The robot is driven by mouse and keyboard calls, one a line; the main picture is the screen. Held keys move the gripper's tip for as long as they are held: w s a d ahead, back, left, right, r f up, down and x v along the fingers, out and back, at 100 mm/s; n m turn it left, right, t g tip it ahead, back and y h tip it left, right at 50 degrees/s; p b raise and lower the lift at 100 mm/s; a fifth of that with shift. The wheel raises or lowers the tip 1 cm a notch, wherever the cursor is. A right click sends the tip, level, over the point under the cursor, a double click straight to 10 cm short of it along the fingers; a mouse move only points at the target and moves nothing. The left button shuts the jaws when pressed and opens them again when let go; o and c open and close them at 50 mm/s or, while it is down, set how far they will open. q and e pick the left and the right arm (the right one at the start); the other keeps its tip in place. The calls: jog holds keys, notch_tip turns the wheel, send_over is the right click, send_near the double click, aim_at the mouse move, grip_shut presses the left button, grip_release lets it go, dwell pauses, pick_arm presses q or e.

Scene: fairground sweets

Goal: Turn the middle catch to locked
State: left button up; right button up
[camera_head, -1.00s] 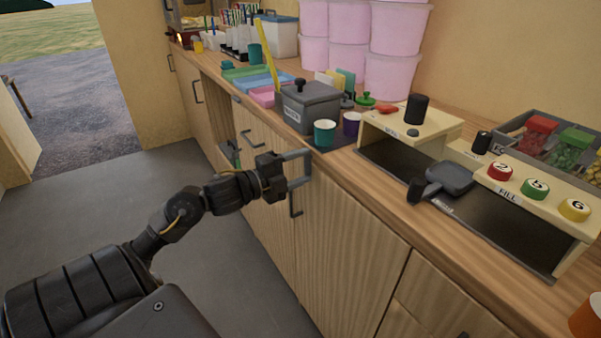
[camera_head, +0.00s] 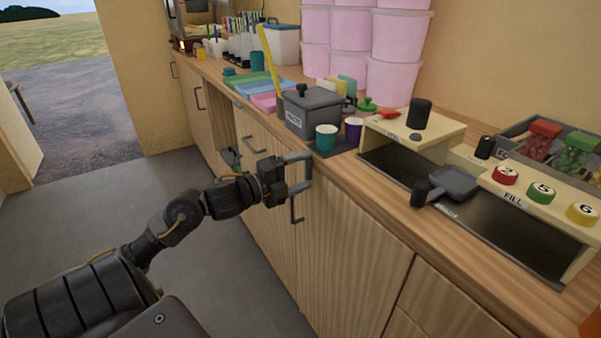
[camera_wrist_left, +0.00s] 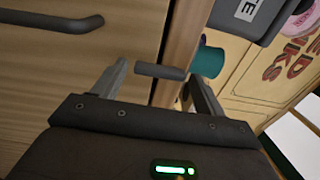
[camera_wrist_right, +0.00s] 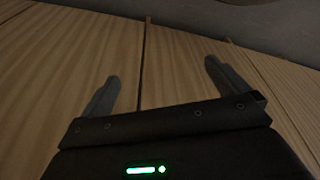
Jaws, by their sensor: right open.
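A short dark bar (camera_wrist_left: 160,71), which looks like a catch, lies across the edge of a wooden cabinet front in the left wrist view. It sits between the spread fingers of my left gripper (camera_wrist_left: 158,78); I cannot tell whether either finger touches it. In the head view my left gripper (camera_head: 300,173) is at the cabinet fronts just below the counter edge, and it hides the catch there. No lock marking is readable. My right gripper (camera_wrist_right: 160,85) is open and empty, facing wooden panels in the right wrist view; it is outside the head view.
Dark handles (camera_head: 297,208) stick out from the cabinet fronts. The wooden counter (camera_head: 350,180) above holds a grey lidded box (camera_head: 312,108), a teal cup (camera_head: 326,137), a purple cup (camera_head: 353,129) and a dark scoop (camera_head: 455,182). The grey floor at left is clear.

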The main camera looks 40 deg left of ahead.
pick_arm(q)
jog(key=shift+o, duration=0.6)
jog(key=v, duration=1.1)
pick_arm(e)
jog(key=shift+f, duration=0.35)
